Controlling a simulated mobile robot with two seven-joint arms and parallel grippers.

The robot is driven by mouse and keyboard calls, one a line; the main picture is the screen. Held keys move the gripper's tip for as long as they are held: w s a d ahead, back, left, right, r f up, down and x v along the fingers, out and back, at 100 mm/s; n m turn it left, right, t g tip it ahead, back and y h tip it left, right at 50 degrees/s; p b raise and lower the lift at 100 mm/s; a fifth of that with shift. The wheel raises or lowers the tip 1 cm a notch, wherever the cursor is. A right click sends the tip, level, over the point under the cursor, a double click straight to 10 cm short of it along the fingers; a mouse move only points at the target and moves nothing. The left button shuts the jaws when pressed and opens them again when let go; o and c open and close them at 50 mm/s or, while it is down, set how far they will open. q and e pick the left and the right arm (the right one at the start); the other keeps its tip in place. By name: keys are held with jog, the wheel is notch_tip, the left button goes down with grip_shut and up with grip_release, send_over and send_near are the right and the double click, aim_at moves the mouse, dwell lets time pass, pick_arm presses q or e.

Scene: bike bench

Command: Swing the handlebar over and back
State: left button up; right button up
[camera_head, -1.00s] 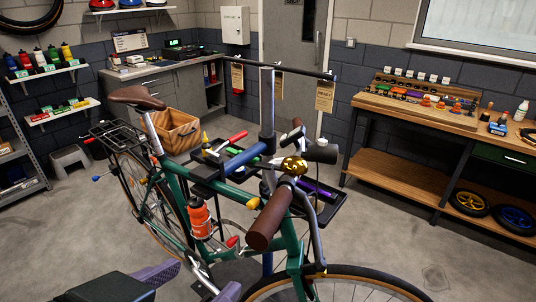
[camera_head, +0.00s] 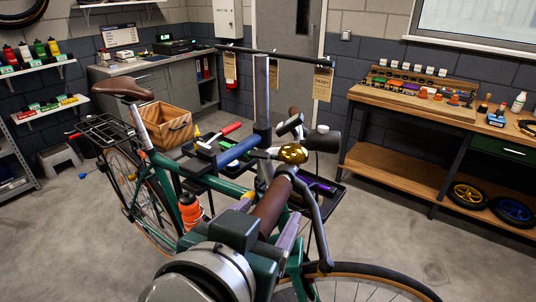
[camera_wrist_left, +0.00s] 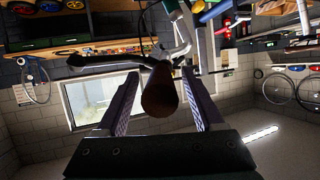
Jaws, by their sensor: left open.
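The handlebar of the green bike ends in a brown grip (camera_head: 271,206) near me, with a gold bell (camera_head: 293,153) and a dark lever (camera_head: 312,205) beside it. My left gripper (camera_head: 266,214) is open, its purple-grey fingers on either side of this near grip. In the left wrist view the brown grip (camera_wrist_left: 160,92) sits between the two spread fingers (camera_wrist_left: 164,100), with gaps showing on both sides. The gripper body hides part of the bike frame below. My right gripper is out of view.
A work stand post (camera_head: 262,90) with a tool tray (camera_head: 325,185) is behind the handlebar. An orange bottle (camera_head: 190,211) is on the frame. The front wheel (camera_head: 370,275) lies to the lower right. A wooden bench (camera_head: 400,175) stands at the right, with clear floor before it.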

pick_arm(q)
jog(key=shift+w+d+f, duration=0.1)
jog(key=shift+w, duration=0.15)
grip_shut()
dwell(0.5)
dwell(0.9)
